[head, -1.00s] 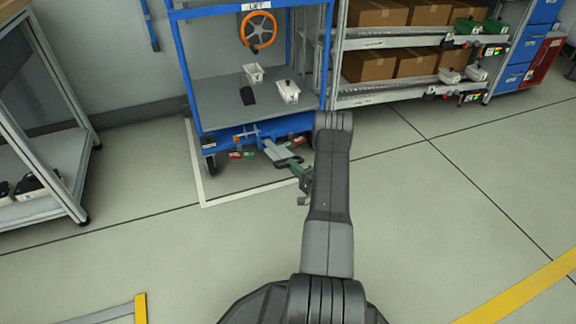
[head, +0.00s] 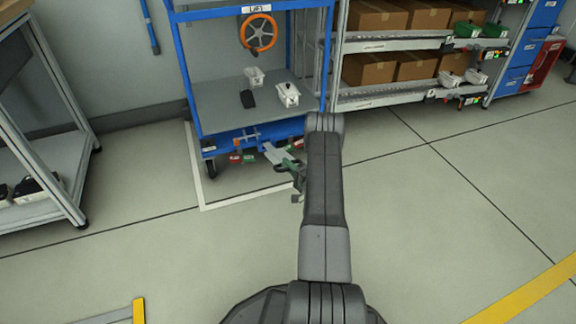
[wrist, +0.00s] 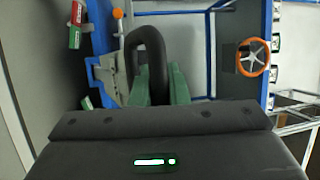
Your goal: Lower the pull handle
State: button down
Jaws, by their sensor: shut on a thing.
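The pull handle (head: 283,167) is a black loop at the end of a grey bar, low at the front of the blue trolley (head: 255,138). In the wrist view, the black loop (wrist: 159,58) stands between my gripper's green fingers. My gripper (wrist: 158,84) is shut on it. In the head view, my gripper (head: 297,172) is at the loop's right end, above the floor, and my arm partly covers it. The bar slopes out from under the trolley's deck; its exact angle is hard to tell.
An orange handwheel (head: 259,32) is on the trolley's back. White containers (head: 287,95) stand on its deck. Red and green tags (head: 243,158) show beneath. A shelf rack with boxes (head: 367,69) stands to the right, a workbench frame (head: 75,200) to the left.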

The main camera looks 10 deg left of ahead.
notch_tip(320, 180, down, 9)
jog(key=s+d, duration=0.1)
jog(key=s, duration=0.1)
jog(key=shift+s+d+r, duration=0.2)
jog(key=shift+d, duration=0.05)
jog(key=c, duration=1.7)
grip_release()
jog(key=shift+d, duration=0.15)
jog(key=p+v, duration=0.3)
jog(key=v, duration=1)
jog(key=shift+s+d+p, duration=0.2)
jog(key=shift+s+p, duration=0.05)
jog(key=shift+p, duration=0.1)
jog(key=shift+a, duration=0.1)
